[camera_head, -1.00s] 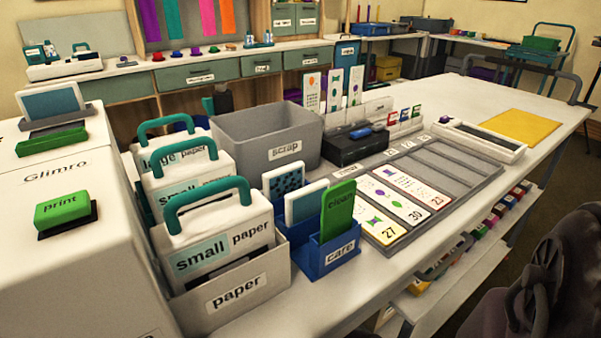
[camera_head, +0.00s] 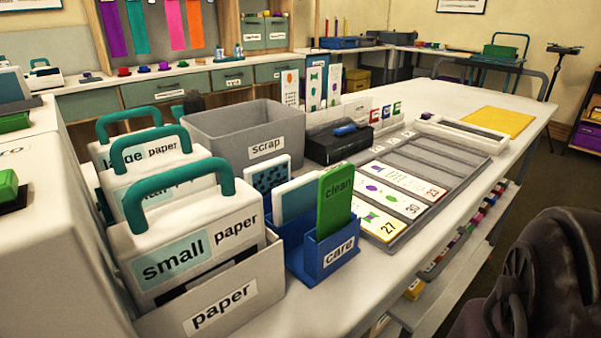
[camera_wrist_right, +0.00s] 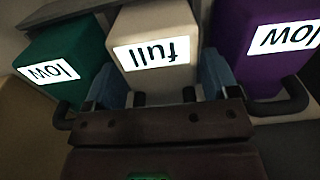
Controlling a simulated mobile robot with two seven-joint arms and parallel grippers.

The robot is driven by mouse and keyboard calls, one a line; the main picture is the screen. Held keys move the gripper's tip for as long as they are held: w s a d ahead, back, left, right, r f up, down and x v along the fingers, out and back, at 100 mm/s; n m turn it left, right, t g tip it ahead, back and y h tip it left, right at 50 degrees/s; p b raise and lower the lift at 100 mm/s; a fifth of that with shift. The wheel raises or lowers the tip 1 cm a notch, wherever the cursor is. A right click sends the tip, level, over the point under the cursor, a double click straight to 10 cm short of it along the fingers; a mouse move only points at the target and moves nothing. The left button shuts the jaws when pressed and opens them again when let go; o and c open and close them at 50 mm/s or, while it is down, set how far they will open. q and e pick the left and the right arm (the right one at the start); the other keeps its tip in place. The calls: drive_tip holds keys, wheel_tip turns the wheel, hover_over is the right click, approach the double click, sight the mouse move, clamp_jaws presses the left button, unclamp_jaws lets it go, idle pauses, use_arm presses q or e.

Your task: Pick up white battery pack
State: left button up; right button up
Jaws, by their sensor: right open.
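In the right wrist view a white battery pack (camera_wrist_right: 155,25) with an upside-down "full" label is in the middle. My right gripper (camera_wrist_right: 160,82) is open, its two bluish fingers at either side of the white pack's near end. I cannot tell whether they touch it. A teal pack (camera_wrist_right: 66,48) marked "low" is on the left and a purple pack (camera_wrist_right: 262,30) marked "low" on the right. I cannot make out the battery packs in the head view. My left gripper is not in view.
In the wrist view the coloured packs stand close on both sides of the fingers. In the head view a white table holds a paper holder (camera_head: 214,306), a blue care box (camera_head: 326,262), a grey scrap bin (camera_head: 243,133) and a slotted card tray (camera_head: 445,165). A yellow sheet (camera_head: 498,122) lies farther back.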

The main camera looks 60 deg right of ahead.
drive_tip(key=c, duration=1.2)
drive_tip(key=shift+r, duration=0.1)
drive_tip(key=shift+w+r+p, duration=0.2)
drive_tip(key=shift+r+p, duration=0.2)
drive_tip(key=shift+r, duration=0.15)
drive_tip(key=r+p, duration=0.2)
drive_tip(key=r, duration=0.1)
drive_tip(key=r+p, duration=0.2)
drive_tip(key=r, duration=0.2)
drive_tip(key=shift+w+r, duration=0.2)
drive_tip(key=shift+r, duration=0.1)
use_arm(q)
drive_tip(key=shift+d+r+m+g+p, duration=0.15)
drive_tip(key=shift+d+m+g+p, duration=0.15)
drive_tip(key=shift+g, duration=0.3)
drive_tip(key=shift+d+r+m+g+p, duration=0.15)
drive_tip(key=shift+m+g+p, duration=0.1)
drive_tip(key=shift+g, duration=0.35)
use_arm(e)
drive_tip(key=shift+s+r, duration=0.25)
drive_tip(key=shift+r, duration=0.4)
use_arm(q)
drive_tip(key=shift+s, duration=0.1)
use_arm(e)
drive_tip(key=shift+s, duration=0.2)
